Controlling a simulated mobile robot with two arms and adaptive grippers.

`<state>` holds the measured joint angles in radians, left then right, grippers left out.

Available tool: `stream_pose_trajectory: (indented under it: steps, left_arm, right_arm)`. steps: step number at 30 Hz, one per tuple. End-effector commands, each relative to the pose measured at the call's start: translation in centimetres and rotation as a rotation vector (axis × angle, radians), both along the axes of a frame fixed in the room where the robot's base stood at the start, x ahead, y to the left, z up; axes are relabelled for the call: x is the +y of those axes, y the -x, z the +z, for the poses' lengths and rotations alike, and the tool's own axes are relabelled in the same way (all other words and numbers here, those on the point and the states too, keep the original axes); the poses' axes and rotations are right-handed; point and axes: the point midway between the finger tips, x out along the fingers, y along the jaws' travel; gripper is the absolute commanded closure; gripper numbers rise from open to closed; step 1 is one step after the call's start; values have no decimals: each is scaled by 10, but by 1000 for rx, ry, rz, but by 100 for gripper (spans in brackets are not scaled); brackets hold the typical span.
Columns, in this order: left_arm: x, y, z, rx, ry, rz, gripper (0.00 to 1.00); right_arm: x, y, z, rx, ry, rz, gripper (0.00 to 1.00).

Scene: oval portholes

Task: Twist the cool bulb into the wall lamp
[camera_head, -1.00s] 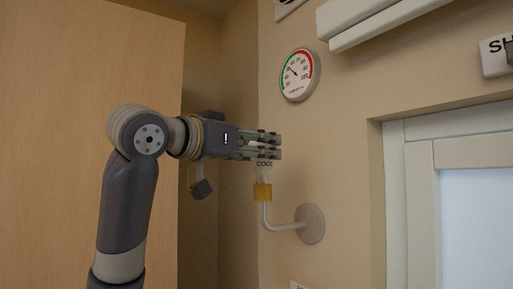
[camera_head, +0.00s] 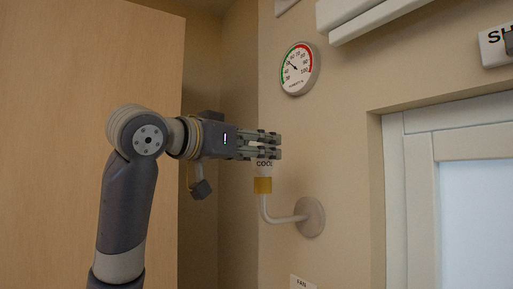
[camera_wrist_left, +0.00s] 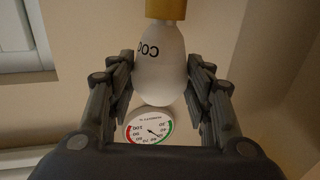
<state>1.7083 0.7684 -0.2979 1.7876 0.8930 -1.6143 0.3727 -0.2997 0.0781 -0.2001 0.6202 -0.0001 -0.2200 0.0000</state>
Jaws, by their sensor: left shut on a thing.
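The cool bulb (camera_wrist_left: 160,72) is white with dark lettering, and its neck end meets the yellow socket (camera_wrist_left: 166,8) in the left wrist view. In the head view the bulb (camera_head: 264,168) stands upright on the yellow socket (camera_head: 263,185) of the wall lamp (camera_head: 308,217), whose white bent arm comes from a round wall plate. I cannot tell how deep the bulb sits in the socket. My left gripper (camera_head: 268,146) comes in from the left, with its fingers around the bulb's upper part, shut on it. The fingers (camera_wrist_left: 163,85) flank the bulb in the wrist view. My right gripper is not in view.
A round gauge (camera_head: 300,69) hangs on the wall above the lamp. A white-framed window (camera_head: 425,200) is at the right. A label reading FAN (camera_head: 302,282) is below the lamp. A wooden panel (camera_head: 60,100) stands at the left.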

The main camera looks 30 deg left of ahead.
Motion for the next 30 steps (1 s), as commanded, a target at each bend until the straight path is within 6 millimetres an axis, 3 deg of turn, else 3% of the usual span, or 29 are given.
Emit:
stream_pose_trajectory:
  steps: [6,30]
  left_arm:
    - [4,-1,1,1,4,-119,77]
    - [6,-1,1,-1,2,-271,77]
  right_arm:
    - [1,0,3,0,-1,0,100]
    - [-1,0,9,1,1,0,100]
